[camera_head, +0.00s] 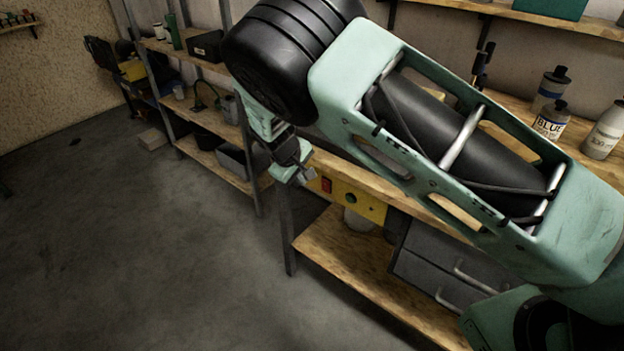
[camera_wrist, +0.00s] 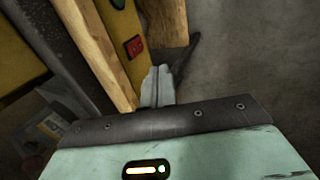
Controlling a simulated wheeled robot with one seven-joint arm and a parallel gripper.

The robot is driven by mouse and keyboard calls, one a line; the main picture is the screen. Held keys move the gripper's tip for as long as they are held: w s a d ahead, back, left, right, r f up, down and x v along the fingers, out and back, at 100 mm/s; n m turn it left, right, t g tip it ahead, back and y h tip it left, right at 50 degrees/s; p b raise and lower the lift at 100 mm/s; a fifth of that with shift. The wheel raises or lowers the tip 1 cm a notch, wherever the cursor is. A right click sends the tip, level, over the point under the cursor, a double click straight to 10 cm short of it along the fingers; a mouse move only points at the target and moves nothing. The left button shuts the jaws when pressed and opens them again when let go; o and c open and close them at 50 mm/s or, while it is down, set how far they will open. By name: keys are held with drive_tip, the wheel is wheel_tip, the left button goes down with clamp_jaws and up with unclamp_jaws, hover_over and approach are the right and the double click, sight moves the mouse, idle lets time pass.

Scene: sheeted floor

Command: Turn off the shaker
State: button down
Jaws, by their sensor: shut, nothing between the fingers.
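The shaker's yellow front panel (camera_head: 368,206) shows below my arm in the head view. It carries a red switch (camera_head: 326,185) and a dark green round button (camera_head: 350,198). My arm hides most of the shaker's body. My gripper (camera_head: 304,178) is shut and empty, just left of the red switch. In the wrist view the yellow panel (camera_wrist: 122,45) runs along the wooden bench edge, with the red switch (camera_wrist: 134,46) just beyond the shut fingertips (camera_wrist: 158,70) and the green button (camera_wrist: 118,4) farther up. I cannot tell whether the fingertips touch the panel.
A wooden bench with a lower shelf (camera_head: 345,262) and grey drawers (camera_head: 445,270) stands under the panel. Bottles (camera_head: 550,120) stand on the bench at the right. Another shelf unit (camera_head: 215,165) is behind at the left. The concrete floor (camera_head: 130,250) at the left is clear.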

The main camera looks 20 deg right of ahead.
sight(321, 182)
drive_tip(key=w+d+f+p, duration=0.1)
drive_tip(key=d+f, duration=0.1)
drive_tip(key=w+d+f+p, duration=0.2)
drive_tip(key=f, duration=0.1)
drive_tip(key=w+d+f+p, duration=0.1)
drive_tip(key=d+f+p, duration=0.1)
drive_tip(key=f, duration=0.1)
drive_tip(key=shift+w+d, duration=0.2)
drive_tip(key=shift+w, duration=0.1)
drive_tip(key=shift+d, duration=0.1)
drive_tip(key=shift+w+d+b, duration=0.15)
drive_tip(key=shift+d+b, duration=0.05)
drive_tip(key=shift+b, duration=0.35)
drive_tip(key=shift+w+d+g+y, duration=0.1)
drive_tip(key=shift+g+y, duration=0.2)
drive_tip(key=shift+y, duration=0.1)
drive_tip(key=shift+r, duration=0.25)
